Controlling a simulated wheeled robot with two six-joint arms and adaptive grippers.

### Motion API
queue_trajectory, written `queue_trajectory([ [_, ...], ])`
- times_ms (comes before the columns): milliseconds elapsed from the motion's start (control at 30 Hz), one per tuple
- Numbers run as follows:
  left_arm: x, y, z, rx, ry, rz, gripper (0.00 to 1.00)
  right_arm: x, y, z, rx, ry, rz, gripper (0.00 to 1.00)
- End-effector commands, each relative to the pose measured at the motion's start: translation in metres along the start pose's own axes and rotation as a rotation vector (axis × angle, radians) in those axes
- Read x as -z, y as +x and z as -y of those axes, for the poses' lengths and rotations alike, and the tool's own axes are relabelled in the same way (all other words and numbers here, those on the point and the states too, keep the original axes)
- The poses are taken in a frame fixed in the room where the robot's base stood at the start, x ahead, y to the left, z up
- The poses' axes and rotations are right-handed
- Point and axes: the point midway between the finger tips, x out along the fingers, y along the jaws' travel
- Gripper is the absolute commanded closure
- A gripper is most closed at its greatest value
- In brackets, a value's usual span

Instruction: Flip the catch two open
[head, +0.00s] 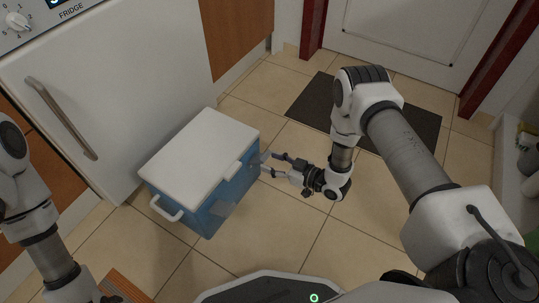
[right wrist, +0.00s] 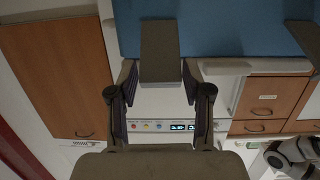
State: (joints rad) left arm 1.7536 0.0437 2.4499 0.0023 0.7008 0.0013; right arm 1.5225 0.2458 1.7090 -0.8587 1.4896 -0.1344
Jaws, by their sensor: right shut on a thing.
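A blue cooler box (head: 215,205) with a white lid (head: 200,145) stands on the floor, its lid down. A pale catch (head: 232,171) shows at the lid's front edge. My right gripper (head: 265,165) is at the same side, near the far corner. In the right wrist view its fingers (right wrist: 160,85) are shut on a flat grey-brown catch (right wrist: 159,45) against the blue wall. A part of another catch (right wrist: 304,38) shows at the right edge there. I cannot tell which catch is numbered two. My left gripper is outside the frames.
A white fridge (head: 110,90) with a bar handle stands close behind the cooler. A white carrying handle (head: 166,209) sticks out from the cooler's left end. A dark mat (head: 310,105) lies near the door.

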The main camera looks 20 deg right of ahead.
Motion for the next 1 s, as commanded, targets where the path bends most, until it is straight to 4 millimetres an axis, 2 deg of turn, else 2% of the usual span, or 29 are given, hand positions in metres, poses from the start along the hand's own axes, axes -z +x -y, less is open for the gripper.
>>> queue_trajectory([
  [33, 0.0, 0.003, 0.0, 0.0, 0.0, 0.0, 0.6, -0.01, -0.001, 0.002, 0.002, 0.002, -0.022, 1.0],
  [133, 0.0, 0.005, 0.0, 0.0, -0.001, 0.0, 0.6, -0.014, -0.002, 0.002, 0.002, 0.002, -0.079, 1.0],
  [300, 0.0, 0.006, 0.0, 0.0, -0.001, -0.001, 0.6, -0.019, -0.002, 0.001, 0.003, 0.001, -0.076, 1.0],
  [900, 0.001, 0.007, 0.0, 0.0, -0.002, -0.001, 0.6, -0.022, -0.002, 0.002, 0.004, 0.0, -0.075, 1.0],
  [933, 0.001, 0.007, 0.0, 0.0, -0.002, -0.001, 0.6, -0.022, -0.002, 0.002, 0.004, 0.0, -0.075, 0.44],
  [1000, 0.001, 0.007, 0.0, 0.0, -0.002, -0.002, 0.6, -0.022, -0.002, 0.002, 0.004, 0.0, -0.077, 0.25],
])
